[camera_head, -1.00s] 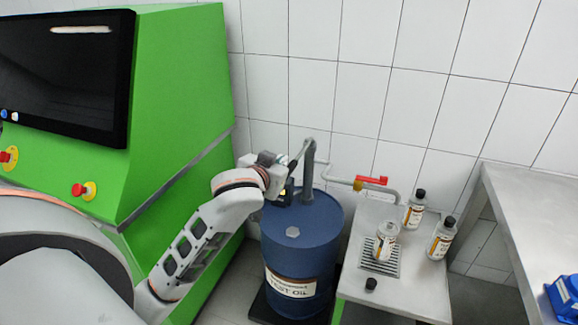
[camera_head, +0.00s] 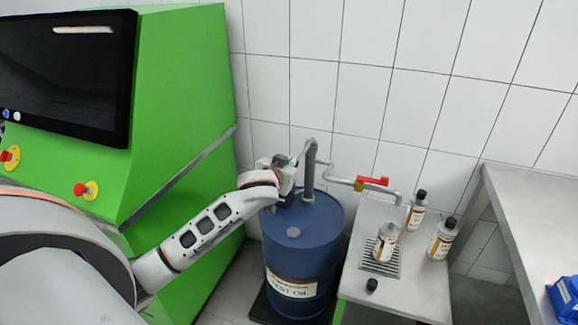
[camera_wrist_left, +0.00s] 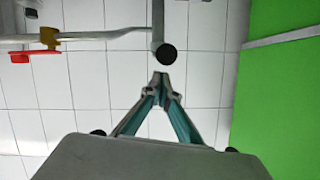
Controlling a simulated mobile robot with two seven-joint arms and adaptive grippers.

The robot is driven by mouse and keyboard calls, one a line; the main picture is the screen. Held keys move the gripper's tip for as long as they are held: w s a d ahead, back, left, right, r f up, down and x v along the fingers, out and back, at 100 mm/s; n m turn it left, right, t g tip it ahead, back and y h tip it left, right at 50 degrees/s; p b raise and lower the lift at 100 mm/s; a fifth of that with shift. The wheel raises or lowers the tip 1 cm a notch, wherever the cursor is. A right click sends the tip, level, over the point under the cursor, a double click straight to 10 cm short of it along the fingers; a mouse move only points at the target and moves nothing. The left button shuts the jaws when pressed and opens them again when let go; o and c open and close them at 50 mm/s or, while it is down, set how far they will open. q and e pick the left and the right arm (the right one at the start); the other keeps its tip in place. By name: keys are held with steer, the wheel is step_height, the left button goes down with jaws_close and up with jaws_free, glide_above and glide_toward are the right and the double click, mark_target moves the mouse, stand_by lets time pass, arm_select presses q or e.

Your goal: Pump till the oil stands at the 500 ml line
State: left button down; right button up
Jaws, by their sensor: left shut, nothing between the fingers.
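A blue drum (camera_head: 300,255) labelled test oil carries a grey hand pump (camera_head: 309,168). My left gripper (camera_head: 293,162) is beside the pump's upper part. In the left wrist view, my left gripper's fingertips (camera_wrist_left: 163,78) are together and empty, just below a round black knob (camera_wrist_left: 166,54) on a grey rod. I cannot tell whether they touch it. A bottle (camera_head: 386,243) with an orange-and-white label stands on the drain grate (camera_head: 381,267) under the outlet pipe (camera_head: 392,192). Its oil level is too small to read. My right gripper is not in view.
A red valve handle (camera_head: 372,181) sits on the pipe, also at left in the wrist view (camera_wrist_left: 20,57). Two capped bottles (camera_head: 415,210) (camera_head: 442,240) and a black cap (camera_head: 372,285) are on the small metal table (camera_head: 405,297). A green cabinet (camera_head: 185,90) stands left.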

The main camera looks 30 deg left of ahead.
arm_select(q)
steer(key=shift+f, duration=0.5)
steer(key=shift+s, duration=0.1)
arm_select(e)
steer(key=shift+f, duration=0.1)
